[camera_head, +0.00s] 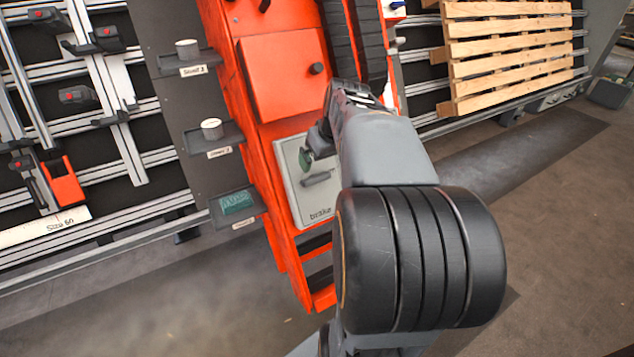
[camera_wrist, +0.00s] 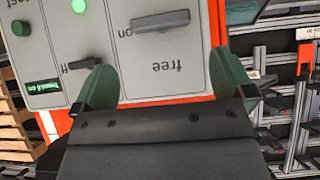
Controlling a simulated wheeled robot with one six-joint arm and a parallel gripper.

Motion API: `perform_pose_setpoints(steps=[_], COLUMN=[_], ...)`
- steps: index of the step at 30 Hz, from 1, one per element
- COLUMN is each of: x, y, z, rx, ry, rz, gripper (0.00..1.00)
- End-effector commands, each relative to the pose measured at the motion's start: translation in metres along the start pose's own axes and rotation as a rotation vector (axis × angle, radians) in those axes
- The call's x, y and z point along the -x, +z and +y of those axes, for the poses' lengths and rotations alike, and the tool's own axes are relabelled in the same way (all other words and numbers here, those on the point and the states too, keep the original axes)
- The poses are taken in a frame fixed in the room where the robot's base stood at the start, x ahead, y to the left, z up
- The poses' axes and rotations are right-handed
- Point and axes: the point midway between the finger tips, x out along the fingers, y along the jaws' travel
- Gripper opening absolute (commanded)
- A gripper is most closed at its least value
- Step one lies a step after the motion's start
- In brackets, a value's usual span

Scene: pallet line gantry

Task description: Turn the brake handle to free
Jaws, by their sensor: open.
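The brake handle (camera_wrist: 160,20) is a grey bar on a pale grey panel (camera_wrist: 150,75). In the wrist view it lies nearly level, with its left end near the word "on". The word "free" stands below it, upside down. In the head view the handle (camera_head: 317,178) shows above the word "brake". My gripper (camera_wrist: 167,82) has two green fingers spread wide, with nothing between them but the panel behind. The handle is beyond the fingertips and apart from them. In the head view my gripper (camera_head: 307,158) is at the panel's upper part, partly hidden by my arm.
A black knob (camera_wrist: 84,63) and a lit green lamp (camera_wrist: 79,6) are on the neighbouring panel, left of my gripper. The panel is on an orange cabinet (camera_head: 285,75). Shelves (camera_head: 212,135) stand left of it, and a wooden pallet (camera_head: 510,45) stands at the right.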

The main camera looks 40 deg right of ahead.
Motion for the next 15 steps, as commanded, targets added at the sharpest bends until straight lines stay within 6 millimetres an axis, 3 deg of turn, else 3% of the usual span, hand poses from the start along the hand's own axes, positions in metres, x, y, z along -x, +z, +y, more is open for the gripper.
perform_pose_setpoints(steps=[1,6,15], x=[-0.015,-0.048,-0.086], y=[0.002,0.002,0.001], z=[-0.001,-0.001,-0.001], rx=[0.001,0.0,0.0], ry=[-0.002,-0.002,-0.001], rz=[-0.003,-0.003,-0.001], gripper=[1.0,1.0,1.0])
